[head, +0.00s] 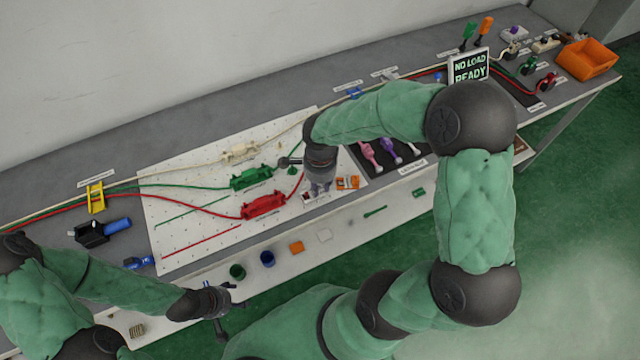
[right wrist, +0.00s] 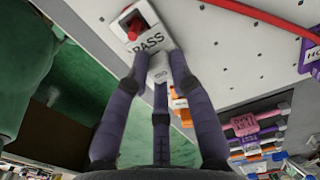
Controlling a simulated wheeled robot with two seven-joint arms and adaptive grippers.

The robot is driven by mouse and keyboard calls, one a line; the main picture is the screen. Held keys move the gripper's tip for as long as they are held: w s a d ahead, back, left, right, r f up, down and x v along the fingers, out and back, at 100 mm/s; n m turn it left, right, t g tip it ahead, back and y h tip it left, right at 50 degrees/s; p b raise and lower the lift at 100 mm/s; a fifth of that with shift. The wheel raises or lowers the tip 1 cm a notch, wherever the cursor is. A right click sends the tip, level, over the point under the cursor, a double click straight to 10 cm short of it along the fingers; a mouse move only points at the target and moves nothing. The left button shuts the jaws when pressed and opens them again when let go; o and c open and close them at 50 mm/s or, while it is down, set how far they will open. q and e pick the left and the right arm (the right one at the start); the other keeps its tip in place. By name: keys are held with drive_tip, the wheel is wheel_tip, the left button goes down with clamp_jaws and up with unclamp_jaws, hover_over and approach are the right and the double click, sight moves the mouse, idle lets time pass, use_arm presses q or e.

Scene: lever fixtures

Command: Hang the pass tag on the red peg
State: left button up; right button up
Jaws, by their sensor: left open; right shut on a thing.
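In the head view my right gripper (head: 319,186) points down beside the peg. My left gripper (head: 226,312) is open and empty at the table's front edge.
Orange tags (head: 347,182) lie just right of my right gripper. Red (head: 263,206) and green (head: 250,178) lever fixtures with cables sit on the white board (head: 180,235). Pink and purple handled items (head: 386,149) lie further right. My right arm covers part of the table.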

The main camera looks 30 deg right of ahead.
drive_tip(key=o, duration=1.4)
drive_tip(key=shift+c, duration=0.2)
drive_tip(key=shift+r, duration=0.15)
drive_tip(key=shift+r+p, duration=2.25)
drive_tip(key=shift+r, duration=1.15)
